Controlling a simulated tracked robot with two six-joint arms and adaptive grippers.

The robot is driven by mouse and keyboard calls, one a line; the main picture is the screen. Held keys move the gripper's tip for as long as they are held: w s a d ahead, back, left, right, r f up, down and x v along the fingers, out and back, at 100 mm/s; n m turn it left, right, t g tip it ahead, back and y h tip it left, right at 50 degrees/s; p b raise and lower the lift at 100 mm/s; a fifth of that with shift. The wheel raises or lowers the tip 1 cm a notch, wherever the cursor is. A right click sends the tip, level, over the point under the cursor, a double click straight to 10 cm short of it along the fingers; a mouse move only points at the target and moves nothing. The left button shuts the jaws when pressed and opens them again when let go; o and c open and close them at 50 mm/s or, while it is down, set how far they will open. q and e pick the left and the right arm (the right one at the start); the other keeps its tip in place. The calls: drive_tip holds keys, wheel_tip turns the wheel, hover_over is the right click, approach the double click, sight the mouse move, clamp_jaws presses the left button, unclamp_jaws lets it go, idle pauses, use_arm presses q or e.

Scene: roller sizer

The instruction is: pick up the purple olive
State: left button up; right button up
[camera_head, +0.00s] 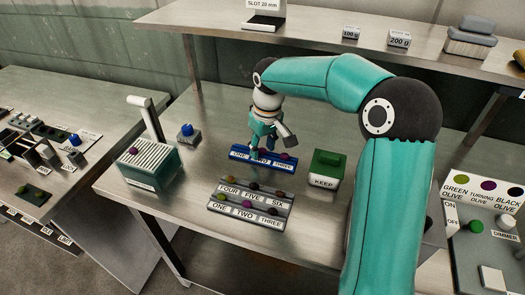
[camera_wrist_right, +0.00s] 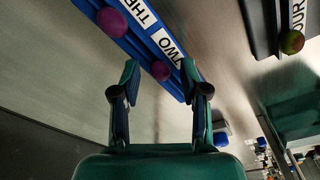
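My right gripper (camera_head: 260,148) is over the blue tray (camera_head: 243,152), pointing down. In the right wrist view the gripper (camera_wrist_right: 160,72) is open. A purple olive (camera_wrist_right: 160,71) by the TWO label shows in the gap between its fingertips; I cannot tell whether they touch it. A second purple olive (camera_wrist_right: 111,21) sits by the THREE label, beyond the fingers; it shows in the head view too (camera_head: 286,155). In the head view the gripper hides the TWO olive. My left gripper is not in view.
A grey stepped rack (camera_head: 237,211) with several olives stands in front of the blue tray. The green KEEP box (camera_head: 327,164) is to the right. A slotted teal box (camera_head: 152,171) with a dark purple olive (camera_head: 133,150) on top and a blue knob (camera_head: 187,129) are left.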

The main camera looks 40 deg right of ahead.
drive_tip(key=c, duration=0.5)
